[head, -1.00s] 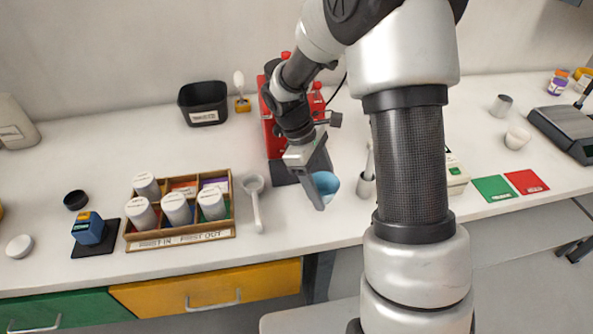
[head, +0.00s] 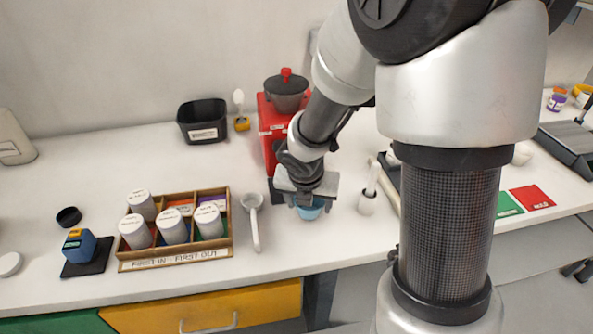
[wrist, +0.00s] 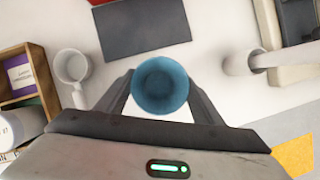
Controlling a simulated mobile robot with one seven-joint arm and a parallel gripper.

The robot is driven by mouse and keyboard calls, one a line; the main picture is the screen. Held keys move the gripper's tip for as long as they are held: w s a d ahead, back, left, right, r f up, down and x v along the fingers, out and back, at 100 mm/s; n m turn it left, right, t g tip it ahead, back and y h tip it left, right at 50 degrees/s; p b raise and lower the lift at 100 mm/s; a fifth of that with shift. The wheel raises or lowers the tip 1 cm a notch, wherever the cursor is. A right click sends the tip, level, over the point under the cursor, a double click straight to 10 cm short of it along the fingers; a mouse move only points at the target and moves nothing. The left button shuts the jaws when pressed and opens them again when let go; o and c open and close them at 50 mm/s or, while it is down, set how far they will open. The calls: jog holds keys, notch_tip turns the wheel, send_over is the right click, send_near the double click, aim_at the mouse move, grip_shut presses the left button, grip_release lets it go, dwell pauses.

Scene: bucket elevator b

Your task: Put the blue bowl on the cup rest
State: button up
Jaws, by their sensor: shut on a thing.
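The blue bowl (wrist: 160,85) is between the two fingers of my gripper (wrist: 161,100) in the wrist view, its round opening facing the camera. My gripper (head: 308,200) is shut on it. In the head view the bowl (head: 311,211) shows below the gripper, in front of the red machine; its height over the table is hard to tell. A dark flat plate (wrist: 145,28), seemingly the cup rest, lies beyond the bowl, apart from it in the wrist picture. In the head view my gripper and arm hide most of this plate (head: 276,191) at the machine's foot.
The red machine (head: 269,128) stands behind my gripper. A white scoop (head: 253,215) lies to the left, beside a wooden rack (head: 176,255) of white-topped jars. A white mortar with pestle (head: 367,203) stands to the right. The table front is clear.

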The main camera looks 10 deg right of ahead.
jog(key=w, duration=0.7)
jog(key=shift+w, duration=0.25)
jog(key=w+p, duration=0.1)
jog(key=w, duration=0.2)
jog(key=shift+w, duration=0.4)
jog(key=shift+w+f+b, duration=0.1)
jog(key=shift+f+b, duration=0.25)
jog(key=shift+f, duration=0.4)
jog(key=shift+f, duration=0.15)
jog(key=o, duration=1.1)
